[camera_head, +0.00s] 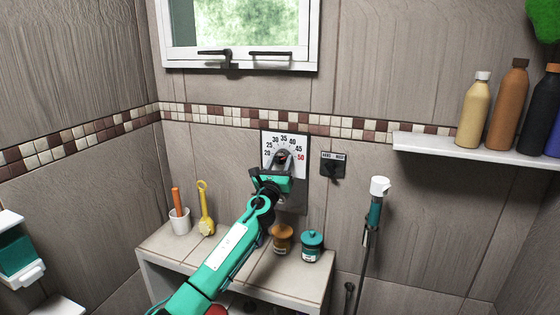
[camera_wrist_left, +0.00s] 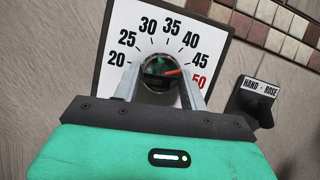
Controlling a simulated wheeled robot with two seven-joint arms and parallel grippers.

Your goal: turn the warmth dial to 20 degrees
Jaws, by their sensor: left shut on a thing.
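The warmth dial is a round knob (camera_wrist_left: 160,72) on a white plate (camera_head: 271,141) on the tiled wall, with numbers from 20 to 50 around its top. In the left wrist view its red pointer points right, between 45 and 50. My left gripper (camera_head: 282,163) reaches up to the dial from below. Its fingers (camera_wrist_left: 161,85) stand one on each side of the knob and are shut on it. The gripper hides the lower part of the plate. My right gripper is not in view.
A black hand/rose switch (camera_head: 332,167) sits right of the dial. A hand shower (camera_head: 376,207) stands further right. Below, a ledge (camera_head: 160,246) carries a cup (camera_head: 180,222), a yellow brush (camera_head: 206,222) and two jars (camera_head: 312,246). A shelf (camera_head: 425,146) with bottles is at right.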

